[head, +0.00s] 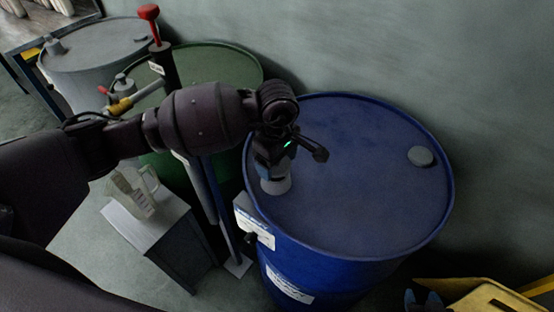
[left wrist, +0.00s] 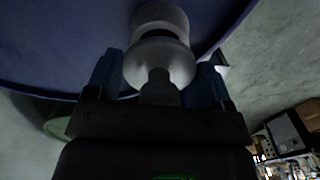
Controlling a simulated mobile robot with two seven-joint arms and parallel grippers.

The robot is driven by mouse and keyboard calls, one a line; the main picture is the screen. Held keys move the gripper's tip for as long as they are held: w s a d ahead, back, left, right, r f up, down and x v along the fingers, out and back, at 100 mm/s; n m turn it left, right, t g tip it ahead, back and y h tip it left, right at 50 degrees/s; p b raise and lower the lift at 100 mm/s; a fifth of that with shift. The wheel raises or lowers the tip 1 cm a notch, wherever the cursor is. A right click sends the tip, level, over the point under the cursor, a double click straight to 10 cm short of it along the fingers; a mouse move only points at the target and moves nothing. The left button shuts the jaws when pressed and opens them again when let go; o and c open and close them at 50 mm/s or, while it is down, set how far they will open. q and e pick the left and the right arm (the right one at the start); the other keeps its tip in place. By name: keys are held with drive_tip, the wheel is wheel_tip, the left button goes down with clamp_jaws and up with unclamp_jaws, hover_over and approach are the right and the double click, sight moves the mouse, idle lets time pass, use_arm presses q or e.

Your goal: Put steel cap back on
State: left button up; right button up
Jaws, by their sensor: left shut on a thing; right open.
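The blue drum (head: 360,185) stands in the middle right of the head view. My left gripper (head: 270,176) points down over the near left part of its lid. It is shut on the steel cap (left wrist: 158,65), a rounded silver piece between the blue fingers in the left wrist view. Just beyond the cap is another silver round part (left wrist: 160,18), with a dark band between them; I cannot tell whether they touch. In the head view a silver piece (head: 277,186) shows below the gripper. My right gripper (head: 423,299) is open at the bottom edge, only its blue fingertips showing.
A grey round cap (head: 420,156) sits on the drum's far right side. A green drum (head: 225,65) with a red-handled pump (head: 150,14) and a grey drum (head: 95,55) stand left. A clear jug (head: 136,192) stands on a box (head: 165,235). A yellow object (head: 490,298) is lower right.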

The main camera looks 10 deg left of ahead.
use_arm(q)
drive_tip(key=shift+f, duration=0.1)
use_arm(e)
drive_tip(key=shift+w, duration=0.3)
use_arm(q)
drive_tip(key=shift+f, duration=0.1)
use_arm(e)
drive_tip(key=shift+w, duration=0.1)
use_arm(q)
drive_tip(key=shift+f+b, duration=0.3)
drive_tip(key=shift+b, duration=0.05)
drive_tip(key=shift+f+b, duration=0.3)
drive_tip(key=shift+f, duration=0.4)
drive_tip(key=o, duration=1)
drive_tip(key=shift+r, duration=0.1)
use_arm(e)
drive_tip(key=shift+f, duration=0.85)
